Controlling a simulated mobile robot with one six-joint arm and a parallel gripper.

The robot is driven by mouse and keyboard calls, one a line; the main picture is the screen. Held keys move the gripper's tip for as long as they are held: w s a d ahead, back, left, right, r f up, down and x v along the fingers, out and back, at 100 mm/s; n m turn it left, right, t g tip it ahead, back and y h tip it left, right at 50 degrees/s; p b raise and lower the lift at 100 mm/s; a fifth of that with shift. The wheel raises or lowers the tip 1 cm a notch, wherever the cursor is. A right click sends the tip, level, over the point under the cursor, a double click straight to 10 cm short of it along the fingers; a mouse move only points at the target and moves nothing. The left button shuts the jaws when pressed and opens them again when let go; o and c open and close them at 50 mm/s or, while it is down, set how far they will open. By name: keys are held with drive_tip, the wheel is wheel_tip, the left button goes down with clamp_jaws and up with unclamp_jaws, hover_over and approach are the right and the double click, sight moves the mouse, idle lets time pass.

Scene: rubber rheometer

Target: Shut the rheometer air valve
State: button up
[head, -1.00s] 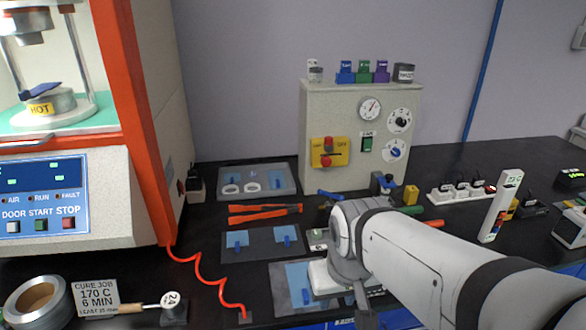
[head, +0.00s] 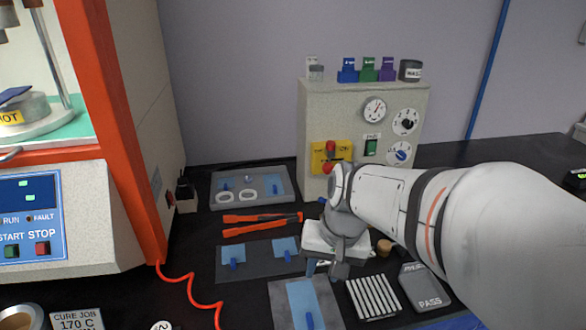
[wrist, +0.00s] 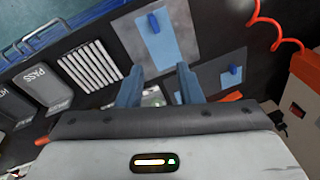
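A yellow plate (head: 318,157) with red handle parts (head: 331,147) is on the front of the grey gauge box; it is the likeliest air valve, but its label is too small to read fully. The rheometer (head: 60,215), a cream and orange machine, stands at left. My gripper (head: 325,268) points down over the bench, in front of the gauge box and apart from the yellow plate. In the wrist view my gripper's two blue-grey fingers (wrist: 158,85) are spread with nothing between them. The yellow plate is not in the wrist view.
The grey box (head: 315,110) carries gauges and small coloured blocks on top. A grey tray (head: 285,190), orange tongs (head: 255,228), dark mats with blue pieces (head: 225,262) and a PASS plate (head: 420,290) crowd the bench. A red coiled hose (head: 190,285) lies at left.

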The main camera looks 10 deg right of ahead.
drive_tip(key=w+d+f+m+t+y+p, duration=0.1)
drive_tip(key=w+d+f+m+y, duration=0.15)
drive_tip(key=w+m, duration=0.55)
drive_tip(key=w+d+f+m+y+p, duration=0.15)
drive_tip(key=w+d+m+y, duration=0.3)
drive_tip(key=w, duration=0.75)
drive_tip(key=w+d+f+m+t, duration=0.2)
drive_tip(key=w+d+m, duration=0.1)
drive_tip(key=d, duration=0.1)
drive_tip(key=w+d+f+m+t+y, duration=0.1)
drive_tip(key=w+d+f+m+t, duration=0.1)
drive_tip(key=w+d+f+m, duration=0.1)
drive_tip(key=w+d+f+m+t, duration=0.1)
drive_tip(key=w+d+f+m, duration=0.2)
drive_tip(key=d, duration=0.3)
drive_tip(key=shift+w+m+t+y, duration=0.4)
drive_tip(key=shift+w+m, duration=0.05)
drive_tip(key=shift+w, duration=0.45)
drive_tip(key=shift+w+f, duration=0.1)
drive_tip(key=shift+w, duration=0.05)
drive_tip(key=p+x, duration=0.1)
drive_tip(key=x, duration=0.6)
drive_tip(key=shift+w+a, duration=0.15)
drive_tip(key=shift+a, duration=0.05)
clamp_jaws()
